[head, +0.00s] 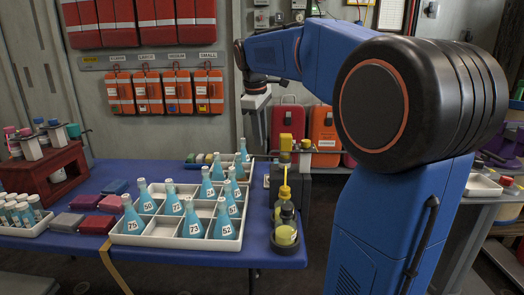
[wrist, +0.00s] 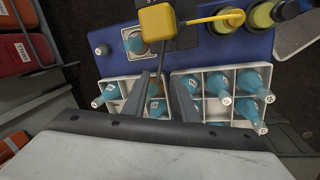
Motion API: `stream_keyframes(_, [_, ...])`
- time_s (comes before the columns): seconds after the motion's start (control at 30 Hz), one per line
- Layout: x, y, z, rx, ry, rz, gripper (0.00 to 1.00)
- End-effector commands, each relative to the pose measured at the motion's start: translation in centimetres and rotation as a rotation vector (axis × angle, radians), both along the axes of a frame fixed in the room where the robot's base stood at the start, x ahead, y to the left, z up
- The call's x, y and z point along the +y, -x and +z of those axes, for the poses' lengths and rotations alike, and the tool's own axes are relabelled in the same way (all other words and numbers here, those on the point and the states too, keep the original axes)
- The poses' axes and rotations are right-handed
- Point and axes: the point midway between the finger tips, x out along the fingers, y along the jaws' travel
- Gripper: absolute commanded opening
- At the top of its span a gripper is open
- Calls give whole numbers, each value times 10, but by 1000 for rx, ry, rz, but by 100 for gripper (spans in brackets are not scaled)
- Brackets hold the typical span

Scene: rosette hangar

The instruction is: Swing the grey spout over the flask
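A yellow block (wrist: 158,22) sits on a dark stand, and a thin grey spout (wrist: 161,58) runs from it toward my gripper. In the head view, the yellow block (head: 285,142) tops the dark box at the table's right. A blue flask (wrist: 133,42) stands on a small white pad, to the left of the spout in the wrist view; the spout is not over it. My gripper (wrist: 161,78) is open, its fingers apart, with the spout's end appearing between the fingertips. I cannot tell whether they touch. In the head view, my gripper (head: 257,100) hangs above the table's back.
A white divided tray (head: 160,240) holds several numbered blue flasks. A red rack (head: 45,165) is at the left. Orange cases (head: 120,95) hang on the wall behind.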

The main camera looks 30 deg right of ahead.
Motion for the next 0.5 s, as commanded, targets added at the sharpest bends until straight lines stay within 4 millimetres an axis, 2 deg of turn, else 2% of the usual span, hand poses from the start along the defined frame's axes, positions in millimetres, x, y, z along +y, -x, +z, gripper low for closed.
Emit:
stream_keyframes(0.2, [-6,-4,-36,3,0,0,26])
stream_keyframes(0.5, [-11,-8,-59,0,0,-1,26])
